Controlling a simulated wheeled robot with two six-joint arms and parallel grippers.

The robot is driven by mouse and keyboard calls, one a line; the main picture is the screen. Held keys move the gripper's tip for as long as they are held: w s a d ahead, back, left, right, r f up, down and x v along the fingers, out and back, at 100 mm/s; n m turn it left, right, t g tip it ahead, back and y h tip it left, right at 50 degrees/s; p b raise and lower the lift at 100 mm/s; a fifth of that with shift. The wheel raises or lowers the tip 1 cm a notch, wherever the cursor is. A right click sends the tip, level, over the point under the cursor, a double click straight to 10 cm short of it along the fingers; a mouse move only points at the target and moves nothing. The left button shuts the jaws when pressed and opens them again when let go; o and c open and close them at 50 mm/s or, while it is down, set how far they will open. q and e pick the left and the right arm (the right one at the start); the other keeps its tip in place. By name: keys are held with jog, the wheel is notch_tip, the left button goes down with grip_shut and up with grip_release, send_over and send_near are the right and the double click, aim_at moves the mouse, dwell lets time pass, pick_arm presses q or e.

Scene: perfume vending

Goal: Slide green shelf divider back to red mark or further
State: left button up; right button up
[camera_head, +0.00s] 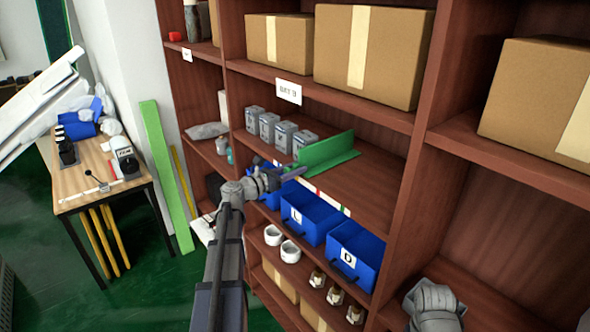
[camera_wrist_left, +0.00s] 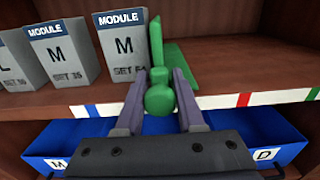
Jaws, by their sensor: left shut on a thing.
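The green shelf divider (camera_head: 327,152) stands upright on its flat green base, on the middle shelf. It also shows in the left wrist view (camera_wrist_left: 157,42), with a round green knob (camera_wrist_left: 160,98) at its front. My left gripper (camera_head: 289,174) is shut on this knob at the shelf's front edge, one finger on each side in the wrist view (camera_wrist_left: 166,82). The red mark (camera_wrist_left: 243,100) is on the white edge strip, to the right of the knob. Only a grey part of my right arm shows at the lower right; its fingers are not visible.
Several grey module boxes (camera_head: 284,136) stand left of the divider; the nearest (camera_wrist_left: 123,48) is close beside it. The shelf to the right (camera_head: 375,178) is bare. Blue bins (camera_head: 309,216) sit below. Cardboard boxes (camera_head: 372,55) stand above.

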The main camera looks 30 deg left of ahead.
pick_arm(q)
grip_shut()
dwell(0.8)
